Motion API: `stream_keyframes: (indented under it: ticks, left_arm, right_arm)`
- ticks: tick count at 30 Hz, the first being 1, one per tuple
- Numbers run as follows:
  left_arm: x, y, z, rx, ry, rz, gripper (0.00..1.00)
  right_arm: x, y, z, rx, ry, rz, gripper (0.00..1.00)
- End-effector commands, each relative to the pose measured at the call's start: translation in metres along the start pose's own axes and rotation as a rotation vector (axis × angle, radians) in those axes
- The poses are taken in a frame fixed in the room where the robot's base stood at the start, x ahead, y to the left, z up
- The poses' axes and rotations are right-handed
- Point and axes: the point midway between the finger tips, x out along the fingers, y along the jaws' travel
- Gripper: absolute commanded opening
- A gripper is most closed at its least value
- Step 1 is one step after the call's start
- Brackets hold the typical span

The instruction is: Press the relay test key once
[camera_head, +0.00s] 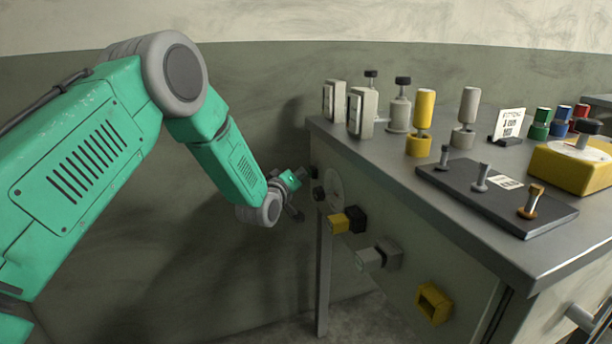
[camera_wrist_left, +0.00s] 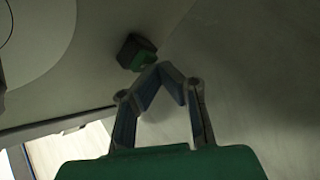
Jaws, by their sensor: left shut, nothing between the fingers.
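My left gripper (camera_head: 300,176) is at the left end of the bench's front panel in the head view. In the left wrist view its two fingers (camera_wrist_left: 160,72) meet at the tips with nothing between them. A green key (camera_wrist_left: 143,60) in a dark housing (camera_wrist_left: 132,46) is right beyond the fingertips; I cannot tell whether they touch it. On the front panel, a yellow key (camera_head: 339,223) and a pale key (camera_head: 369,259) stick out farther right. No readable label shows which key is the relay test key. My right gripper is not in view.
The bench top (camera_head: 400,205) carries yellow and grey upright handles, a dark plate (camera_head: 470,197) with small levers, and a yellow box (camera_head: 572,168). A round disc (camera_head: 335,187), a dark knob (camera_head: 319,193) and a yellow square frame (camera_head: 433,302) are on the front panel.

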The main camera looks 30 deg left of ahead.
Motion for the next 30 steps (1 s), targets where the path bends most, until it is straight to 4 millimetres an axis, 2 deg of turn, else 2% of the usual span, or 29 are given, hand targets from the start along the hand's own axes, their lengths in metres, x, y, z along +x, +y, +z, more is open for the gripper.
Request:
stream_keyframes:
  ticks: [14,25,30]
  left_arm:
    - [-0.012,-0.008,-0.009,-0.001,0.0,0.0,0.0]
    - [-0.014,-0.01,-0.009,-0.001,0.0,-0.001,0.0]
    - [-0.022,-0.015,-0.016,0.0,0.0,-0.001,0.0]
  right_arm:
    - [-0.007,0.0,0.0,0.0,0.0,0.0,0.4]
    - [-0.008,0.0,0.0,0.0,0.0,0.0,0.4]
    - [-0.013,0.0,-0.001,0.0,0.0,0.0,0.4]
